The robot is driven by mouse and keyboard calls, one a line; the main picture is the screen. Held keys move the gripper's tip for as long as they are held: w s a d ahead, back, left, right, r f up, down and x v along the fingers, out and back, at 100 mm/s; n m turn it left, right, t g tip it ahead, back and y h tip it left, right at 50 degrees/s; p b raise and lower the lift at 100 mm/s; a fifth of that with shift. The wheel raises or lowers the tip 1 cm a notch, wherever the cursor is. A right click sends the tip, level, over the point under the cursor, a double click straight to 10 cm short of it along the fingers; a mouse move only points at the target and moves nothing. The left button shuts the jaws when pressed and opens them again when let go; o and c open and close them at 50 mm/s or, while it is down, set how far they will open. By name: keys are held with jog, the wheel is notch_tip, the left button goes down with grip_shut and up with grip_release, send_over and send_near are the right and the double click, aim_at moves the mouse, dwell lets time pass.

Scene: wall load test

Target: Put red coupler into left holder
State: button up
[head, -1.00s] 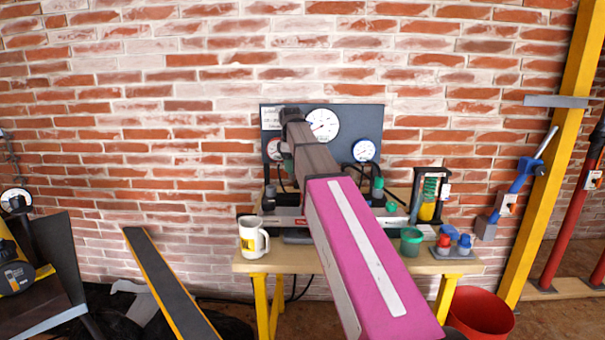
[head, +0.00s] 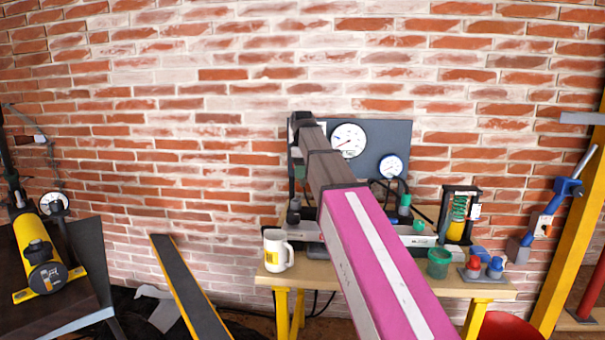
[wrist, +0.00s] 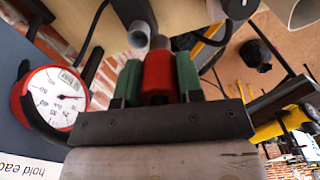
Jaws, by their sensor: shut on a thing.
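The red coupler (wrist: 158,74) is between the two green fingers of my gripper (wrist: 157,84) in the wrist view. My gripper is shut on it. Just beyond the coupler's end is a grey round tube end (wrist: 140,34) on a dark mount; I cannot tell whether they touch. In the head view my arm hides the coupler and most of my gripper. A dark upright fitting (head: 294,212) stands at the bench's left part, below my gripper; I cannot tell whether it is the left holder.
A gauge board (head: 365,135) stands behind the bench (head: 350,285). A white mug (head: 277,250) stands at the bench's left. A green cup (head: 438,263) and a tray (head: 484,278) with red and blue pieces are at the right. A red-rimmed gauge (wrist: 48,98) and dark hoses are close to my gripper.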

jog(key=shift+r, duration=0.55)
jog(key=w+a, duration=0.2)
jog(key=w, duration=0.4)
dwell(0.5)
jog(key=shift+f, duration=0.1)
notch_tip(320, 180, down, 6)
jog(key=shift+f, duration=0.15)
dwell(1.1)
jog(key=shift+f, duration=2.85)
dwell(1.9)
